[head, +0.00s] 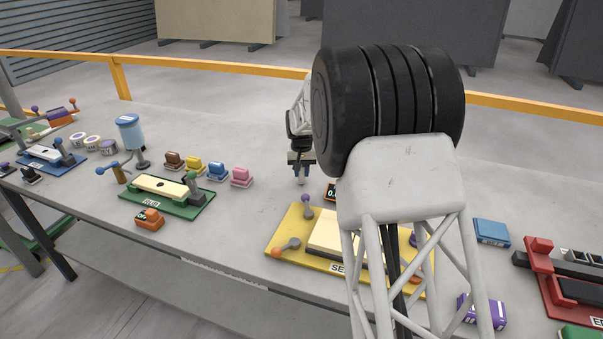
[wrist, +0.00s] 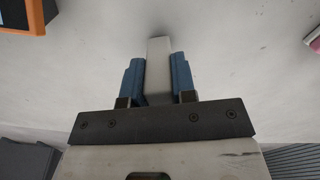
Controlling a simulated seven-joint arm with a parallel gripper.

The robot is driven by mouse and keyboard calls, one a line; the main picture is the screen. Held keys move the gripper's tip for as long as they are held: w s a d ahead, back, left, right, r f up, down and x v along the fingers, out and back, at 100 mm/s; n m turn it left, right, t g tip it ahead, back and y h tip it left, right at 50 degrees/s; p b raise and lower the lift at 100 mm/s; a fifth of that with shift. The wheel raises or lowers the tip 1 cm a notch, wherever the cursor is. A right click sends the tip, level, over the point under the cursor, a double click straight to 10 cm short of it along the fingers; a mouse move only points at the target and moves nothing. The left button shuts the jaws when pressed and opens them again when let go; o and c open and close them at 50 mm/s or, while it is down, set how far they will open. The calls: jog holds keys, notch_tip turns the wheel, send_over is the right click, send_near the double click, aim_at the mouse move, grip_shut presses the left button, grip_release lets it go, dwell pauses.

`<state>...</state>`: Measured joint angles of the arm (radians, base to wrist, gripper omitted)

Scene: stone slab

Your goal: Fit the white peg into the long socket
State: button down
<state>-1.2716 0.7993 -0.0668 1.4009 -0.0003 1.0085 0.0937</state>
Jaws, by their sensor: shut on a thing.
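My gripper (head: 301,160) is above the grey slab, behind the yellow board, in the head view. In the wrist view its two blue fingers (wrist: 158,75) are shut on a pale, square-sided white peg (wrist: 159,50), which sticks out past the fingertips. The peg's end shows small under the gripper in the head view (head: 301,180). I cannot tell whether it touches the slab. A cream block (head: 160,186) lies on a green board at the left. Another cream block (head: 325,232) on the yellow board (head: 287,238) is partly hidden by my arm. I cannot tell which is the long socket.
Brown, yellow, blue and pink blocks (head: 241,177) stand in a row left of my gripper. An orange block (head: 150,219) sits before the green board (head: 190,207). A blue-topped canister (head: 131,133) stands behind it. Red fixtures (head: 560,285) are at right. Slab around the gripper looks clear.

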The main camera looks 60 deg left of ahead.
jog(key=shift+r, duration=4.8)
jog(key=w+d+m, duration=0.1)
jog(key=w+d, duration=1.3)
jog(key=w, duration=0.5)
jog(key=w+d+m, duration=0.1)
jog(key=w+d, duration=1.3)
jog(key=w, duration=0.5)
jog(key=m, duration=0.3)
send_over(594, 263)
jog(key=w, duration=0.2)
jog(key=shift+w+r, duration=0.25)
jog(key=shift+r, duration=0.15)
jog(key=shift+f, duration=3.2)
